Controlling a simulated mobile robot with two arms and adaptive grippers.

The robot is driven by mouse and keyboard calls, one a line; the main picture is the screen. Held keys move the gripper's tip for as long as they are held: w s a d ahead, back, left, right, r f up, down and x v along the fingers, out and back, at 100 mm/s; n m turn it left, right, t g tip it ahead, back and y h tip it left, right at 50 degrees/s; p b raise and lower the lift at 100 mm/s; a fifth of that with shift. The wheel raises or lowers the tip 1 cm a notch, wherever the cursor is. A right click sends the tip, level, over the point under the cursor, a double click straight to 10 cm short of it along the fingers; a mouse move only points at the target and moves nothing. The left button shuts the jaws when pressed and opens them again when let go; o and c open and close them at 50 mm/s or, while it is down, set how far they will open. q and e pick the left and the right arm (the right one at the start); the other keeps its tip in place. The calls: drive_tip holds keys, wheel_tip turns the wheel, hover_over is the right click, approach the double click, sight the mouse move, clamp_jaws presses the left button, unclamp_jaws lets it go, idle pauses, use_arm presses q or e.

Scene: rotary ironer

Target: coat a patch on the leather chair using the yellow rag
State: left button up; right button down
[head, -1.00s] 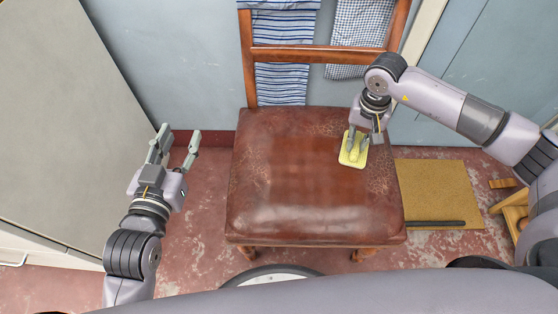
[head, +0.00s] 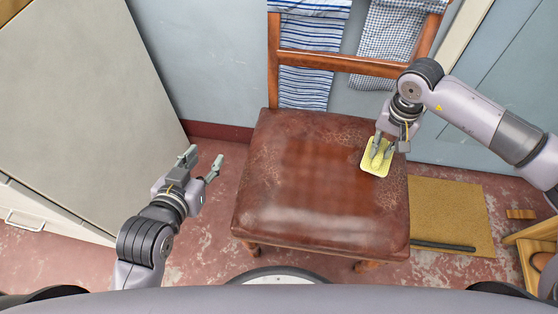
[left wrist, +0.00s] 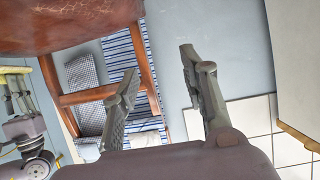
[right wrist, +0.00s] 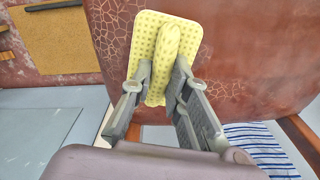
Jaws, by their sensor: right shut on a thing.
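The leather chair (head: 290,215) stands in the middle of the head view, with a brown, cracked leather seat and a wooden back. A darker, smoother reddish patch (head: 318,175) shows in the middle of the seat. My right gripper (head: 382,152) is shut on the yellow rag (head: 375,168) over the right part of the seat. In the right wrist view the dotted rag (right wrist: 188,58) is pinched by a raised fold and its flat part lies against or close above the leather. My left gripper (head: 203,163) is open and empty, left of the chair and apart from it.
Striped cloth (head: 305,88) and checked cloth (head: 390,45) hang at the chair back. A tan mat (head: 450,212) with a dark bar (head: 443,246) lies right of the chair. A grey cabinet (head: 80,90) stands left. Reddish floor is free between cabinet and chair.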

drive_tip(key=shift+r+p, duration=0.45)
drive_tip(key=shift+r, duration=0.35)
drive_tip(key=shift+r+p, duration=0.35)
drive_tip(key=shift+r, duration=0.25)
drive_tip(key=shift+r+p, duration=0.35)
drive_tip(key=shift+r, duration=0.2)
use_arm(q)
drive_tip(key=s+a+f+g+y, duration=0.1)
drive_tip(key=s+f+g, duration=0.3)
drive_tip(key=s, duration=0.3)
drive_tip(key=s+a+f+g+y, duration=0.1)
drive_tip(key=s+a+f+g, duration=0.1)
drive_tip(key=s+f+g, duration=0.2)
drive_tip(key=shift+s+a+n+g+p, duration=0.3)
drive_tip(key=shift+s+p, duration=0.05)
drive_tip(key=shift+s, duration=1.25)
use_arm(e)
drive_tip(key=shift+r, duration=0.6)
